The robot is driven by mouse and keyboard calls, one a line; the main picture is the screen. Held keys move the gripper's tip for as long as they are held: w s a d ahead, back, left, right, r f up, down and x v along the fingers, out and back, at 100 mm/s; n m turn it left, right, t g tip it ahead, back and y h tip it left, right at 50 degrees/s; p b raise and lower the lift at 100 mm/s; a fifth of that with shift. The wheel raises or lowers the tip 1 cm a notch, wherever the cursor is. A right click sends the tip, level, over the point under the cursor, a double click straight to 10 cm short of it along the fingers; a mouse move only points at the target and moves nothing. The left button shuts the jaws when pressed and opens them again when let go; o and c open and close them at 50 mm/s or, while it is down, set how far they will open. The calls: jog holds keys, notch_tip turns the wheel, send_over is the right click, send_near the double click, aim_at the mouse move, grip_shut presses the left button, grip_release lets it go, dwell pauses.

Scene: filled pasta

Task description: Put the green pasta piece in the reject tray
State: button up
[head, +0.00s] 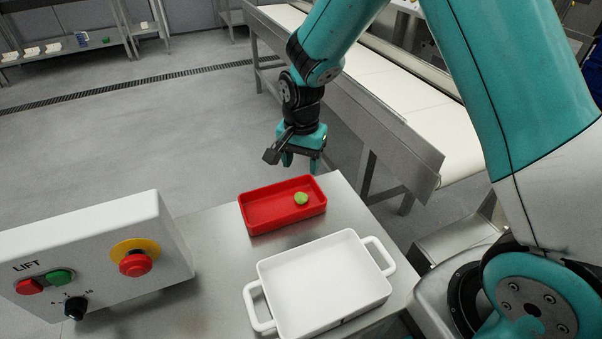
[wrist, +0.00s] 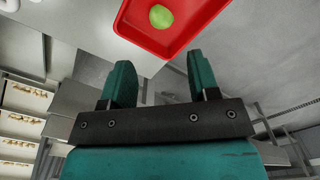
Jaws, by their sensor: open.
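The green pasta piece (head: 301,198) lies inside the red tray (head: 256,228), toward its right end in the head view. In the wrist view the green piece (wrist: 161,17) and the red tray (wrist: 150,42) show at the top edge, partly cut off. My gripper (head: 301,163) is open and empty. It hangs above and behind the red tray in the head view, apart from the piece. In the wrist view the two teal fingers of my gripper (wrist: 160,80) stand well apart with nothing between them.
A white tray (head: 352,234) with two handles stands empty on the steel table (head: 215,262), in front of the red tray. A control box (head: 105,245) with a red button stands at the left. A conveyor (head: 400,110) runs behind at the right.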

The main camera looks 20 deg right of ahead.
jog(key=s+a+r+n+y, duration=0.1)
jog(key=s+a+r+n, duration=0.1)
jog(key=s+r+n, duration=0.35)
jog(key=s+a+r+n+y, duration=0.1)
jog(key=s+a+r+n, duration=0.2)
jog(key=s+r, duration=0.45)
jog(key=s+r+n+y, duration=0.1)
jog(key=s+r+n, duration=0.2)
jog(key=s, duration=0.3)
jog(key=s+a+r+n+y, duration=0.1)
jog(key=s+r+n, duration=0.2)
jog(key=s, duration=0.3)
jog(key=shift+a+n, duration=0.2)
jog(key=shift+n, duration=0.65)
jog(key=shift+r, duration=0.1)
